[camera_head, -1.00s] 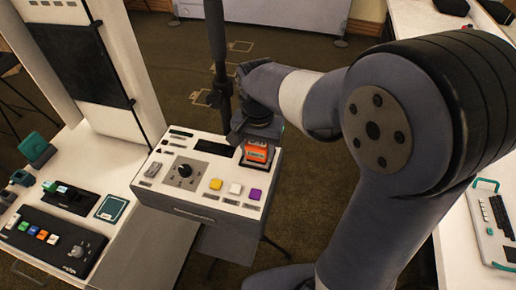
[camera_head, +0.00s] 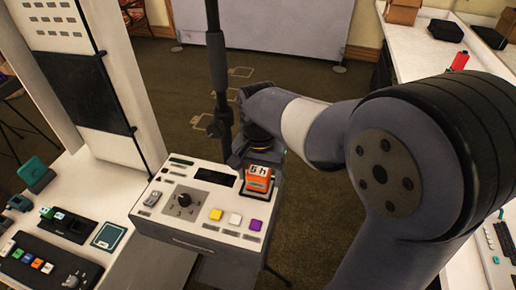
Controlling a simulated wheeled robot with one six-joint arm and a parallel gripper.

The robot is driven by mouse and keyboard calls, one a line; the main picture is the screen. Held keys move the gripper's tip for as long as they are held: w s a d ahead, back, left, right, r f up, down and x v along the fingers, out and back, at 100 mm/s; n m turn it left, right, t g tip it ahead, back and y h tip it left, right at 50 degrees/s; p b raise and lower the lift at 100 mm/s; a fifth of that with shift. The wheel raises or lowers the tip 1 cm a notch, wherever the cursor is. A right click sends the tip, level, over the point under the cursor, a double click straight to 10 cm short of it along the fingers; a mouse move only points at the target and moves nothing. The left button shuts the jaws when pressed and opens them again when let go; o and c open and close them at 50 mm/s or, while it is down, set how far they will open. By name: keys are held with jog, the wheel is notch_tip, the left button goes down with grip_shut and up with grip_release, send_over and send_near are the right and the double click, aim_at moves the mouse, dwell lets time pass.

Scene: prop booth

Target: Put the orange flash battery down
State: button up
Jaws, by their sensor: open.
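The orange flash battery (camera_head: 258,180) stands upright on the back right corner of the white control box's top (camera_head: 207,213). It has a pale label reading "5 h" on its top. My gripper (camera_head: 243,160) is just behind the battery, at the box's back edge. It is open, and the battery's front and top show clear of it. The fingertips are partly hidden by the battery and my own wrist, so I cannot tell whether a finger still touches it.
The box top also holds a black knob (camera_head: 184,199) and yellow, white and purple buttons (camera_head: 235,219). A black stand pole (camera_head: 216,70) rises close behind the box. A white table (camera_head: 88,188) with several small devices is at left. Another counter (camera_head: 433,58) runs along the right.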

aim_at(258, 172)
notch_tip(258, 172, up, 11)
jog(key=shift+a+f, duration=0.15)
dwell(1.7)
